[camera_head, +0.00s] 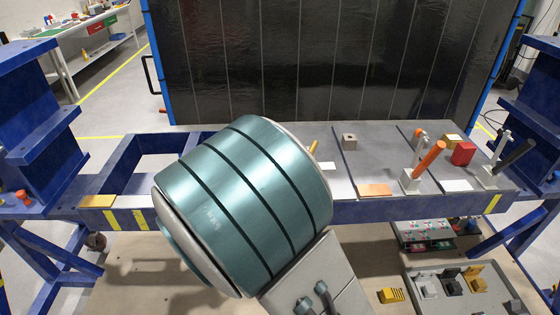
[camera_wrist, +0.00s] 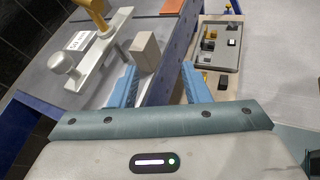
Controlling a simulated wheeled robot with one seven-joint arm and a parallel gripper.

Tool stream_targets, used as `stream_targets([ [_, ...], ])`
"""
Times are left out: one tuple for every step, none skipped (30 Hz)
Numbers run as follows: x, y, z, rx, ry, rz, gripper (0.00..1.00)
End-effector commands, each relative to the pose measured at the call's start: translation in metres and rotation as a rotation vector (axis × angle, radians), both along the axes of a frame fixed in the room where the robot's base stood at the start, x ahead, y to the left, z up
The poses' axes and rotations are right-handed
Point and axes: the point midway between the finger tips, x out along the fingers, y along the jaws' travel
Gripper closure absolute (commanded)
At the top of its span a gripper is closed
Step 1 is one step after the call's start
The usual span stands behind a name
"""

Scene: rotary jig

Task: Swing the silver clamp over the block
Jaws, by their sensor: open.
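In the wrist view, the silver clamp (camera_wrist: 100,58) is at the upper left, a flat bar with a round silver knob near one end and a yellow-orange handle (camera_wrist: 95,12) at the top. A grey-beige block (camera_wrist: 146,52) stands just right of the bar, which is not over it. My gripper (camera_wrist: 160,80) is open and empty, its two blue fingers apart. The left finger appears close to the block; I cannot tell whether they touch. In the head view, my arm hides the gripper and most of the area around the clamp.
In the head view, the blue-framed table (camera_head: 345,212) also carries an orange-handled clamp (camera_head: 425,160), a red block (camera_head: 463,153) and a black-handled clamp (camera_head: 510,155). A dark panel (camera_head: 330,60) stands behind. A grey parts tray (camera_head: 415,285) lies below, at the right.

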Motion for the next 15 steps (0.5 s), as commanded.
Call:
stream_targets([
  [0.005,0.022,0.001,-0.088,-0.005,0.076,0.57],
  [0.008,0.032,0.004,-0.136,-0.008,0.115,0.57],
  [0.011,0.046,0.007,-0.194,-0.016,0.161,0.57],
  [0.012,0.056,0.01,-0.235,-0.022,0.194,0.57],
  [0.013,0.065,0.012,-0.273,-0.028,0.222,0.57],
  [0.014,0.076,0.015,-0.316,-0.037,0.255,0.57],
  [0.015,0.083,0.018,-0.343,-0.042,0.276,0.57],
  [0.015,0.09,0.019,-0.368,-0.048,0.295,0.57],
  [0.015,0.096,0.022,-0.394,-0.055,0.312,0.57],
  [0.015,0.1,0.023,-0.41,-0.06,0.324,0.57],
  [0.015,0.103,0.024,-0.423,-0.062,0.333,0.57],
  [0.016,0.106,0.025,-0.435,-0.064,0.341,0.57],
  [0.016,0.107,0.026,-0.439,-0.066,0.344,0.57],
  [0.018,0.106,0.026,-0.444,-0.067,0.346,0.57],
  [0.02,0.104,0.027,-0.446,-0.067,0.347,0.57],
])
